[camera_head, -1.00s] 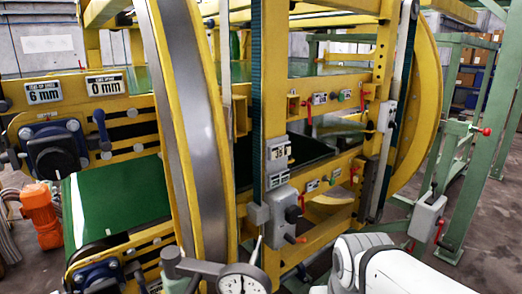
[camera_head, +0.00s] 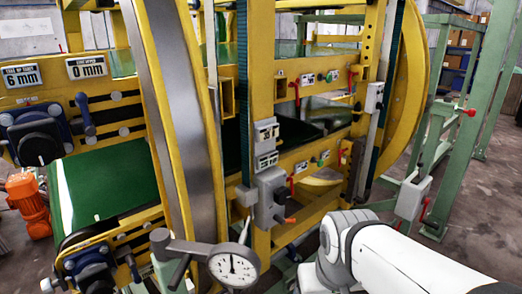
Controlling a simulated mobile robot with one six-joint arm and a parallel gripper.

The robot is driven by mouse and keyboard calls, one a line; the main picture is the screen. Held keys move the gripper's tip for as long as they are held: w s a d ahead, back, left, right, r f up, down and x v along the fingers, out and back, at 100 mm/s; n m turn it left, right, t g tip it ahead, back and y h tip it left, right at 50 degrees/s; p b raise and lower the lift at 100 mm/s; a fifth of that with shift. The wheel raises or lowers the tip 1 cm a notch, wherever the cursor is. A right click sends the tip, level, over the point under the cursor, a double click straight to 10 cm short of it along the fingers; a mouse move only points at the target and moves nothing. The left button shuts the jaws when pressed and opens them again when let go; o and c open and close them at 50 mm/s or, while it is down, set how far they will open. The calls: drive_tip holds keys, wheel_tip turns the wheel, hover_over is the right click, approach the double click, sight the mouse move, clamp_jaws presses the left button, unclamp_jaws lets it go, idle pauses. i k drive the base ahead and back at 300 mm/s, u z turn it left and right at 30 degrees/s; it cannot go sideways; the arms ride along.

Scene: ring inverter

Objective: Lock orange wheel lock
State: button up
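No part is plainly marked as the orange wheel lock, and I cannot tell which one it is. A small orange-red handle (camera_head: 290,220) sticks out at the lower right of a grey box (camera_head: 269,197) on the yellow post. Red levers sit nearby, one beside the grey box (camera_head: 291,182) and one higher on the upper yellow beam (camera_head: 294,91). The large yellow ring (camera_head: 178,120) with a grey inner band stands left of the post. My white arm (camera_head: 390,250) reaches in from the lower right; my gripper is not in view.
A dial gauge (camera_head: 233,265) stands at the bottom centre, left of my arm. A green belt (camera_head: 105,185) and an orange motor (camera_head: 29,203) are at left. Green frame posts (camera_head: 491,85) and a grey box with red handle (camera_head: 413,195) stand at right. Open floor shows at the lower right.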

sight(277, 218)
drive_tip(key=z, duration=0.4)
drive_tip(key=k, duration=1.3)
drive_tip(key=z, duration=0.6)
drive_tip(key=i, duration=1.45)
drive_tip(key=u, duration=0.5)
drive_tip(key=i, duration=1.05)
drive_tip(key=u, duration=0.45)
drive_tip(key=k, duration=0.95)
drive_tip(key=u, duration=0.2)
drive_tip(key=i, duration=0.6)
